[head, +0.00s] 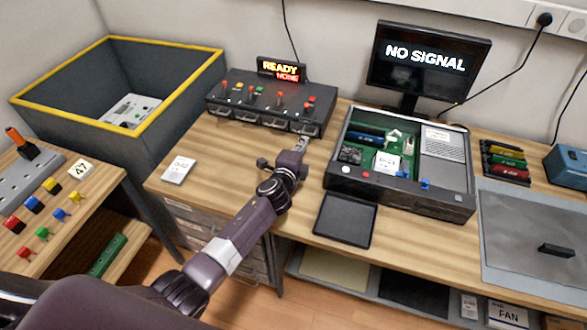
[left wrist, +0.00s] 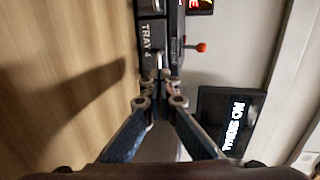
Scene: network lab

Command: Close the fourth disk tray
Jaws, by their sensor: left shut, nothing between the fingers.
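The dark disk unit (head: 268,108) stands at the back of the wooden table, with red-tipped levers on top and several trays along its front. The fourth tray (head: 306,128) is at its right end. In the left wrist view, the "TRAY 4" label (left wrist: 148,42) shows beside the fingertips. My left gripper (head: 302,143) is shut and empty, right in front of the fourth tray; its tips show in the left wrist view (left wrist: 162,76). They partly hide the tray, so I cannot tell whether they touch it or how far out it is. My right gripper is not in view.
A lit "READY" sign (head: 280,69) stands behind the unit. An open computer case (head: 402,190) and a "NO SIGNAL" monitor (head: 428,62) are to the right. A black pad (head: 345,220) lies in front. A yellow-rimmed bin (head: 60,100) is at left. The table left of my arm is mostly clear.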

